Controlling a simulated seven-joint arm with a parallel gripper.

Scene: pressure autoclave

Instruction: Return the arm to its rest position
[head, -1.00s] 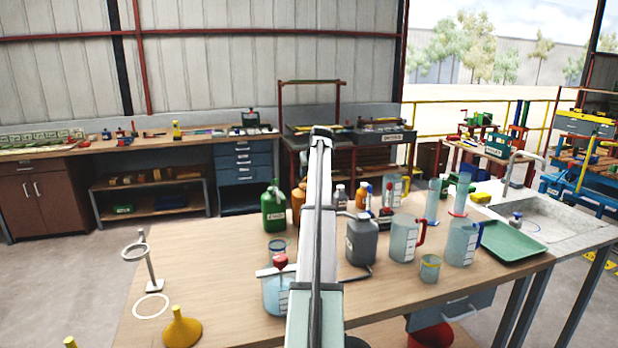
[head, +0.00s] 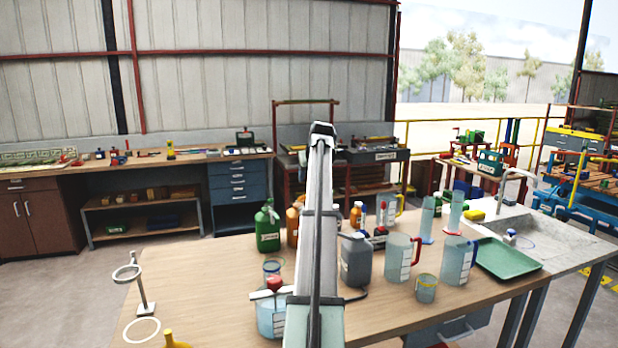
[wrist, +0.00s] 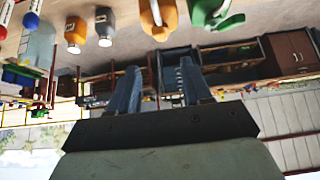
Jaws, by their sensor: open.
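My gripper (wrist: 157,84) shows in the wrist view with its two blue-grey fingers apart and nothing between them. The wrist picture is upside down, with bottles and the workshop beyond the fingers. In the head view my arm reaches up the middle of the picture above the wooden table (head: 215,280). The gripper itself is hidden there behind the arm. No object is held.
Near the arm stand a green bottle (head: 267,230), a grey jug (head: 356,260) and a beaker with a red-topped item (head: 271,318). Measuring jugs (head: 398,258), a green tray (head: 505,258) and a sink stand right. A ring stand (head: 146,290) is left.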

